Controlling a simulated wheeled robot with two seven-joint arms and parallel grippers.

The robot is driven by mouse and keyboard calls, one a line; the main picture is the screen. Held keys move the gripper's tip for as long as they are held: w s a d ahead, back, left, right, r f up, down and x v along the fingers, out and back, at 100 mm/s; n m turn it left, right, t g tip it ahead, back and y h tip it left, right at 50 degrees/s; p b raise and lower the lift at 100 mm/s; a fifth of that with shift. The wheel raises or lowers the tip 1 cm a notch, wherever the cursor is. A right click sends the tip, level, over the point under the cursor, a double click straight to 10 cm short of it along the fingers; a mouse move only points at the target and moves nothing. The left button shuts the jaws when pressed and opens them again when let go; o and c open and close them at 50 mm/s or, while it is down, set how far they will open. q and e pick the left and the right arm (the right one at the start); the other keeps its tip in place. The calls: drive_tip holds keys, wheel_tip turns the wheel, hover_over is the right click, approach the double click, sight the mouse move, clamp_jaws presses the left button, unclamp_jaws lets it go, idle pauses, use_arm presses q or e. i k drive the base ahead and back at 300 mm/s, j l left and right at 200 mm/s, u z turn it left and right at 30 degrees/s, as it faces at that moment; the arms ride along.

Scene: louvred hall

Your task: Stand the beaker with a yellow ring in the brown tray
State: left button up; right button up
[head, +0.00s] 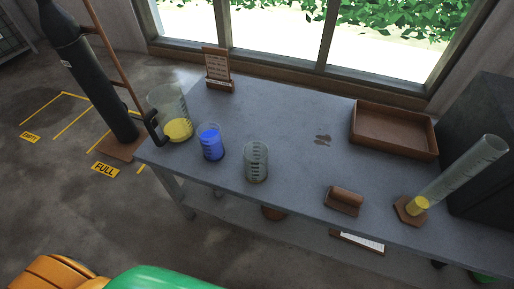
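A large clear beaker (169,104) with a dark handle stands upright at the left end of the grey table, with yellow in its lower part; I cannot tell whether this is a ring or contents. A smaller beaker (211,142) with blue in it and a plain-looking clear beaker (256,162) stand upright to its right. The brown tray (393,148) lies at the back right and looks empty. A tall clear cylinder (462,172), yellow near its bottom, leans right on a brown six-sided foot. Neither of my grippers is in view.
The grey table (290,126) has a dark stain near its middle. A brown sign stand (218,72) is at the back, a small brown block (343,199) at the front. A dark box (490,145) stands at the right end, a black gas cylinder (90,75) beyond the left end.

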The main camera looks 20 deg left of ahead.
sight(367, 126)
drive_tip(key=j+z, duration=0.3)
drive_tip(key=j, duration=0.15)
drive_tip(key=k+j+z, duration=0.1)
drive_tip(key=j+z, duration=0.25)
drive_tip(key=k+j+z, duration=0.15)
drive_tip(key=j+z, duration=0.15)
drive_tip(key=j, duration=0.25)
drive_tip(key=k+j+z, duration=0.15)
drive_tip(key=j+z, duration=0.2)
